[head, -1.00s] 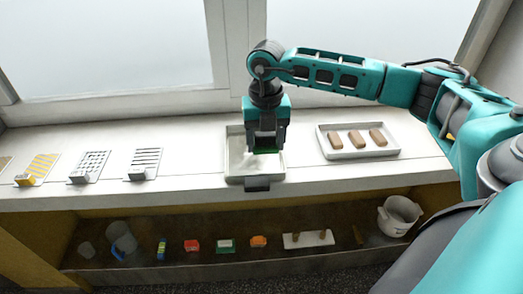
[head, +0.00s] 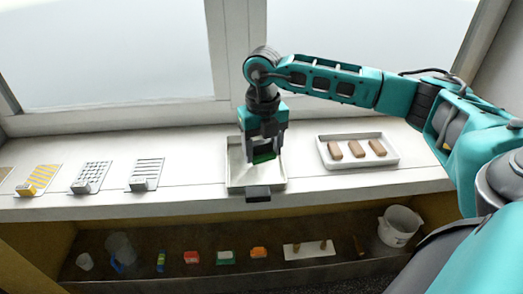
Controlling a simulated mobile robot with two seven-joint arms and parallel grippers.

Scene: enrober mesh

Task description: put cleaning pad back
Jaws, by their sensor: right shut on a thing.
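My right gripper (head: 264,150) points down over the white tray with a dark front handle (head: 237,184) on the counter. The gripper fingers hide part of the pad. My left gripper is not in the head view.
A white tray (head: 326,161) with brown bars stands to the right. Striped and dotted mats with small blocks (head: 146,173) lie to the left. The lower shelf (head: 210,243) holds a white bucket (head: 399,225), cups and small coloured items.

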